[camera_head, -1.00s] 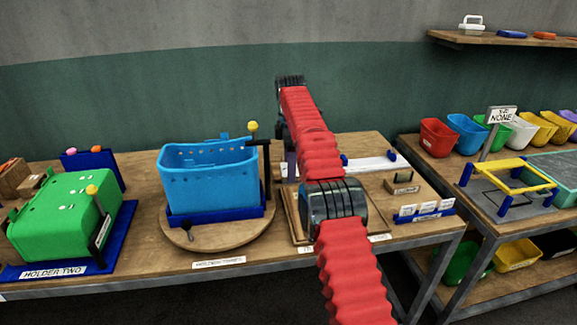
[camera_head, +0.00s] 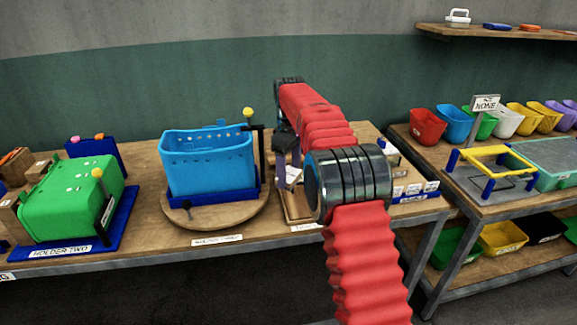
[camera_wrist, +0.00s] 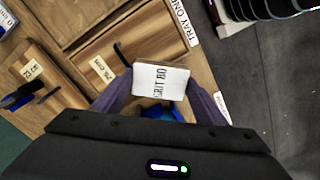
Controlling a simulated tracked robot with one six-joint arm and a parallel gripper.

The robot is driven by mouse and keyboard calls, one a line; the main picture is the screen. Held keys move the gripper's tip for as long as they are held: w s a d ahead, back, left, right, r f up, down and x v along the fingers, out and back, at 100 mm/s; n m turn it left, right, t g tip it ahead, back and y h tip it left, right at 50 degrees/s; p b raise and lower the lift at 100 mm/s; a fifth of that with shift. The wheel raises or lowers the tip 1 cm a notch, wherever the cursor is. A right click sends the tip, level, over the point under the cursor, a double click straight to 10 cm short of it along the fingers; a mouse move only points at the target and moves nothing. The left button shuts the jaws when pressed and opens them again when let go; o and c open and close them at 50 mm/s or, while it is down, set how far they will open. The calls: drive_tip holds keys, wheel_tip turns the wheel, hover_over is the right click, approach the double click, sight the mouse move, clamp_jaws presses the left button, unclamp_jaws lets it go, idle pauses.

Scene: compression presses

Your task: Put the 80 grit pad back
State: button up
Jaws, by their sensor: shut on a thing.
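My gripper (camera_wrist: 158,100) is shut on the 80 grit pad (camera_wrist: 160,80), whose white face reads "GRIT 80" in the wrist view. A blue part shows just below that face, between the fingers. In the head view my gripper (camera_head: 287,160) is partly behind my arm, and a white face of the pad (camera_head: 293,176) shows there. The wooden tray (camera_wrist: 125,30), labelled "TRAY ONE", lies beneath the gripper with divided compartments. The pad overlaps the tray's edge in the wrist view; I cannot tell its height above it. In the head view my arm hides much of the tray (camera_head: 299,214).
A blue perforated basket (camera_head: 208,165) stands on a round turntable (camera_head: 215,221) left of my gripper, with a black upright beside it. A green bin (camera_head: 70,205) lies in holder two further left. Several coloured bins (camera_head: 428,125) line the right bench.

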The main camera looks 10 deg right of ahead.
drive_tip(key=s+f+m, duration=0.4)
drive_tip(key=s+m, duration=0.6)
drive_tip(key=s, duration=0.5)
drive_tip(key=shift+s, duration=0.15)
